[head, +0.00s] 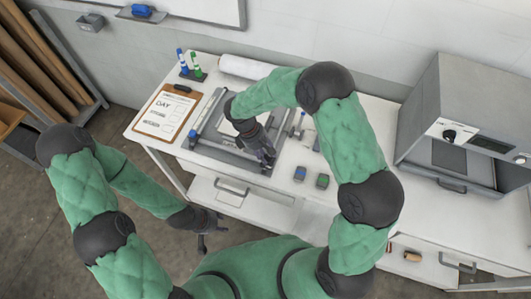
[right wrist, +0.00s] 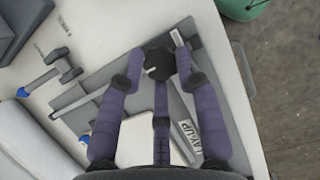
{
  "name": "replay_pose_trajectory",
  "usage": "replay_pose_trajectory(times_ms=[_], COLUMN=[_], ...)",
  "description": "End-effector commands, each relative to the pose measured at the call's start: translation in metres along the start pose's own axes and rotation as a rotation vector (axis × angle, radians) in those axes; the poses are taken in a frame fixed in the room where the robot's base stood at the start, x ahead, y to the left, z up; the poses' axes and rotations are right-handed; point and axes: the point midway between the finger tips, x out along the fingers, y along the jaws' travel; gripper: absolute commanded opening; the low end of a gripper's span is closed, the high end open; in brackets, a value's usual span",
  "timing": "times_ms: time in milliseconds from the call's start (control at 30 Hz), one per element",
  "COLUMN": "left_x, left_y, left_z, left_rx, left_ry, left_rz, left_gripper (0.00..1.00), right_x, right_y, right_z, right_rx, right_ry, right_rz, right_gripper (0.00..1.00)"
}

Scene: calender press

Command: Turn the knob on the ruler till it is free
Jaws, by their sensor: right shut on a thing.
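The knob (right wrist: 158,63) is black and many-sided with a pale mark, sitting on the grey board (right wrist: 210,90) among pale metal strips. I cannot tell which strip is the ruler. My right gripper (right wrist: 157,68) has its purple fingers closed around the knob. In the head view my right gripper (head: 266,158) reaches down to the front right corner of the board (head: 232,158) and hides the knob. My left gripper (head: 205,235) hangs low in front of the table, away from the board; its fingers are too small to judge.
A clipboard (head: 165,113) lies left of the board, with blue and green markers (head: 190,65) behind it. A blue-ended tool (head: 298,128) and two small blocks (head: 300,174) (head: 322,181) lie to the right.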

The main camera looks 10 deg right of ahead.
Motion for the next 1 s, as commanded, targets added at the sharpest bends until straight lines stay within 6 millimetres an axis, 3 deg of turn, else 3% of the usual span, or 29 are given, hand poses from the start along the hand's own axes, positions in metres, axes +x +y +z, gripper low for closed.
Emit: replay_pose_trajectory(times_ms=[33, 100, 533, 667, 1000], left_x=[0.000, 0.000, 0.000, 0.000, 0.000], left_y=[0.000, 0.000, 0.000, 0.000, 0.000], left_z=[0.000, 0.000, 0.000, 0.000, 0.000], left_rx=[0.000, 0.000, 0.000, 0.000, 0.000], left_ry=[0.000, 0.000, 0.000, 0.000, 0.000], left_rz=[0.000, 0.000, 0.000, 0.000, 0.000], left_gripper=[0.40, 0.40, 0.40, 0.40, 0.40], right_x=[0.002, 0.002, -0.005, -0.022, -0.088], right_y=[-0.002, -0.003, 0.000, 0.000, -0.001], right_z=[0.000, 0.000, 0.000, -0.001, -0.001], right_rx=[-0.003, -0.003, 0.001, -0.001, -0.001], right_ry=[-0.004, -0.005, -0.001, 0.001, -0.001], right_rz=[-0.005, -0.005, 0.000, 0.002, 0.000], right_gripper=[0.37, 0.56, 0.56, 0.56, 0.56])
